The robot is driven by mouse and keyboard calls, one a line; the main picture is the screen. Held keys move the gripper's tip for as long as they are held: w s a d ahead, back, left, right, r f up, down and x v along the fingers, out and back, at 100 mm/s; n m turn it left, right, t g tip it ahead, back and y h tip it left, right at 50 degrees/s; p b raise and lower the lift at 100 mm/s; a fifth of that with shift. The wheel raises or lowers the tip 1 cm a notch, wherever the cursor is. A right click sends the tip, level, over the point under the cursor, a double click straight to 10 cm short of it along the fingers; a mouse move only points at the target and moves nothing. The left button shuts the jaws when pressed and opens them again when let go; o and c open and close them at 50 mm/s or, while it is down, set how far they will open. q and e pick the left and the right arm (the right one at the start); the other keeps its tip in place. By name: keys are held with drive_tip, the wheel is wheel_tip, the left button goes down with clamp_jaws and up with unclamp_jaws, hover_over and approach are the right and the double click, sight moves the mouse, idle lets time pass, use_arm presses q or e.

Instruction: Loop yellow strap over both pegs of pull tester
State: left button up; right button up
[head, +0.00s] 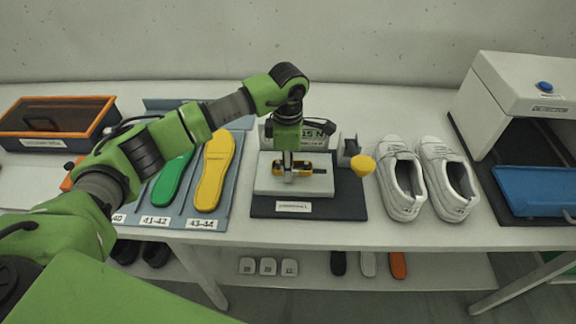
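The pull tester (262,186) stands on a dark mat in the middle of the bench, with a light base and a display behind reading what looks like "15 N". A yellow strap (318,170) lies as a flat loop on top of the tester. The two pegs are too small and too covered to make out, so I cannot tell whether the strap is around both. My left gripper (289,176) points straight down over the left part of the strap, its fingertips at strap height. Its fingers look close together, but their grip is unclear. My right gripper is not in view.
A yellow knob (362,166) sticks out at the tester's right. White shoes (402,180) stand right of it. Green (172,178) and yellow (214,172) insoles lie on a tray to the left, under my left arm. A white machine (520,85) with a blue tray stands far right.

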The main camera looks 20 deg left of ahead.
use_arm(q)
wheel_tip(320, 180, up, 12)
idle(0.5)
drive_tip(key=shift+s+f, duration=0.1)
